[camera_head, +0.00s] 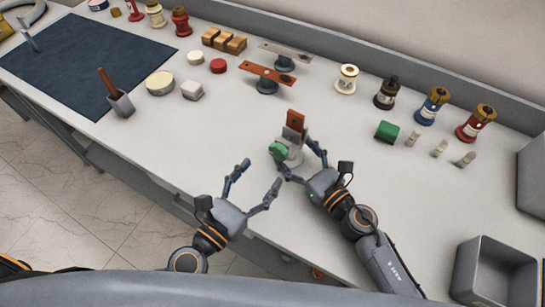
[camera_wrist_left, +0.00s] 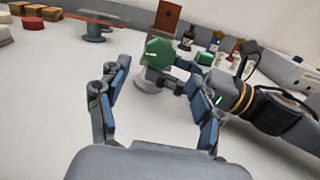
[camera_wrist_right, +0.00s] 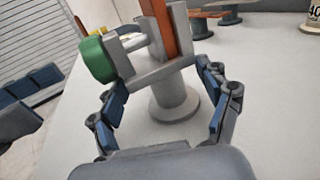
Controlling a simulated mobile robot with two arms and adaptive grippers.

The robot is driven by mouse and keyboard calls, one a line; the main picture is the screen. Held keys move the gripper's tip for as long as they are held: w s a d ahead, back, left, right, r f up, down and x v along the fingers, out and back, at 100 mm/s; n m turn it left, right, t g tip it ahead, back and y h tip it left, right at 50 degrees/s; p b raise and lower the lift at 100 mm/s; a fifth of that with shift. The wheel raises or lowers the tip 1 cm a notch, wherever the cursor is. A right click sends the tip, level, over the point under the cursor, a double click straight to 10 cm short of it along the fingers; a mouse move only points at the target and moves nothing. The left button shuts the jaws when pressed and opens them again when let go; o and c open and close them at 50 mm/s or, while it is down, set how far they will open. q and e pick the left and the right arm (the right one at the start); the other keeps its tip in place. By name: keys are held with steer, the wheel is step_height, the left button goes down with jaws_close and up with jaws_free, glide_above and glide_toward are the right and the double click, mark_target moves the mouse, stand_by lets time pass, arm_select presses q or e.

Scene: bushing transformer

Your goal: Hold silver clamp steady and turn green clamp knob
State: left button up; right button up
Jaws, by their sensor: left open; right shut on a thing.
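The silver clamp (camera_head: 293,152) stands upright on a round base on the table, with an orange-brown bar (camera_head: 296,121) held in its jaws. Its green knob (camera_head: 278,150) faces left, toward my left gripper; the knob also shows in the left wrist view (camera_wrist_left: 159,53). My right gripper (camera_head: 302,161) is shut on the clamp body; the right wrist view shows its fingers (camera_wrist_right: 163,105) on either side of the clamp. My left gripper (camera_head: 262,176) is open and empty, short of the knob, with its fingers pointing toward it.
Behind are an orange bar on a stand (camera_head: 267,74), a grey bar on a stand (camera_head: 285,55) and several bushings (camera_head: 386,92). A green block (camera_head: 387,131) lies to the right. A grey bin (camera_head: 495,275) is at the front right.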

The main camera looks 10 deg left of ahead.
mark_target(276, 155)
arm_select(q)
steer(key=shift+x, duration=2.95)
